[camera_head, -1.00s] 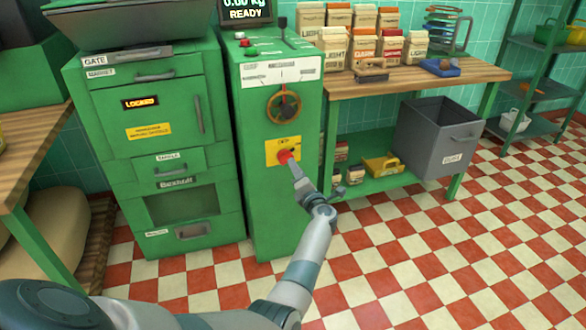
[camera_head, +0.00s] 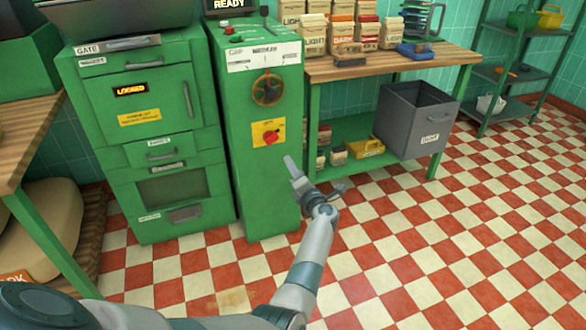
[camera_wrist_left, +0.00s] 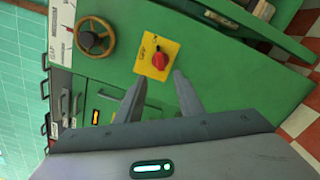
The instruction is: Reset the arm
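My left arm reaches in from the bottom of the head view. Its gripper (camera_head: 290,161) is just in front of the narrow green cabinet (camera_head: 262,195), below and right of the red knob (camera_head: 270,138). In the left wrist view the two fingers (camera_wrist_left: 159,77) are spread apart with nothing between them. The red knob on its yellow plate also shows there (camera_wrist_left: 159,62), beyond the fingertips and clear of them. My right gripper is not in view.
A brown handwheel (camera_head: 268,90) sits above the knob. A wider green machine with a "LOCKED" display (camera_head: 130,90) stands at left. At right are a wooden-topped bench (camera_head: 390,64) with bags and a grey bin (camera_head: 405,125). The checkered floor at lower right is open.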

